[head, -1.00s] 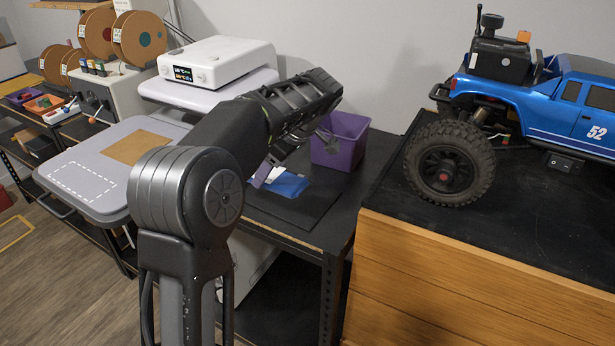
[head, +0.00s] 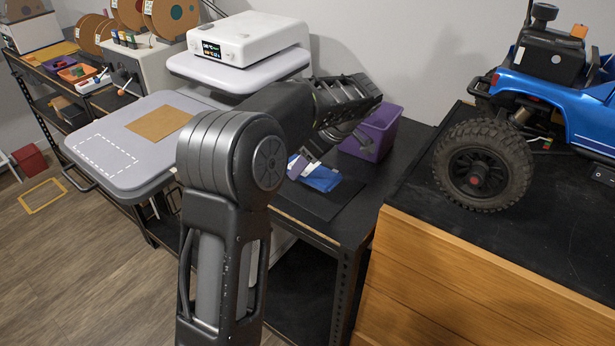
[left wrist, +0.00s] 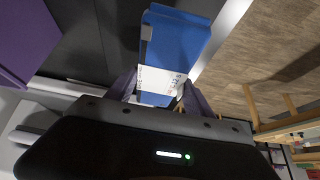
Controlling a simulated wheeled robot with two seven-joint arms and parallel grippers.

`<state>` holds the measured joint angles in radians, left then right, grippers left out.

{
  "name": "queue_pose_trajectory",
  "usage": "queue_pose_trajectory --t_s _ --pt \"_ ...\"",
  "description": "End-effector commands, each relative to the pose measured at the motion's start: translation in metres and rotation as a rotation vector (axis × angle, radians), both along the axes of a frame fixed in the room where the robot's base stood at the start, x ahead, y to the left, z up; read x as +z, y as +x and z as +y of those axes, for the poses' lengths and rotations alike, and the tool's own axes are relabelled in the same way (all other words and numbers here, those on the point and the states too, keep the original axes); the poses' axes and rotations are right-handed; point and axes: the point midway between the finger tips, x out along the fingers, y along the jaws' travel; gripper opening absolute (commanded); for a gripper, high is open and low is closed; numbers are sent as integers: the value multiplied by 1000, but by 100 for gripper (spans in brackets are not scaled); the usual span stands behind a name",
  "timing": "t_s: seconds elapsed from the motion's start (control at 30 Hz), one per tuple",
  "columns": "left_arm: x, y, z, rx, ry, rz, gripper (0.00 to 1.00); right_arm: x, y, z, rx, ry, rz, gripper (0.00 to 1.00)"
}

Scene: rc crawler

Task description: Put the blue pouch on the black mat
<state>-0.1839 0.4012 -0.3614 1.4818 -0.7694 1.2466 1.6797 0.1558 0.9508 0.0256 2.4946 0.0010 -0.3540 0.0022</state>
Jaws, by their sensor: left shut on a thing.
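The blue pouch (head: 322,179) is at my left gripper (head: 302,165) in the head view, seen over the black mat (head: 328,205). In the left wrist view the pouch (left wrist: 176,48) shows a white printed label, and my left gripper (left wrist: 160,93) is shut on its near end. The mat is a dark square on the dark bench, partly hidden by my arm and the pouch. I cannot tell whether the pouch touches the mat. My right gripper is out of view.
A purple bin (head: 375,133) stands just behind the mat. A wooden cabinet (head: 470,275) to the right carries a blue RC crawler (head: 580,100). A white control box (head: 248,40) stands behind my arm. A grey table (head: 100,165) is at left.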

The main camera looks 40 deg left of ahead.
Motion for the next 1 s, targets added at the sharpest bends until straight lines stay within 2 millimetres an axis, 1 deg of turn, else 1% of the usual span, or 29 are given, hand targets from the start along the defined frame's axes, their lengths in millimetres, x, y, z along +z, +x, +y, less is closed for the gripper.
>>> queue_pose_trajectory --t_s 0.1,0.37,0.47,0.7,1.0 --pt "-11 0 0 0 2 1 21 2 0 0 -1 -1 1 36" --pt "-12 0 0 0 2 -1 21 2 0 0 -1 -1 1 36" --pt "-16 0 0 0 2 1 21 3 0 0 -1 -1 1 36" --pt "-46 0 0 -1 1 2 21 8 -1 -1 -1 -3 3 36" --pt "-50 0 0 0 1 -1 21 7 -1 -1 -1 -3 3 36"
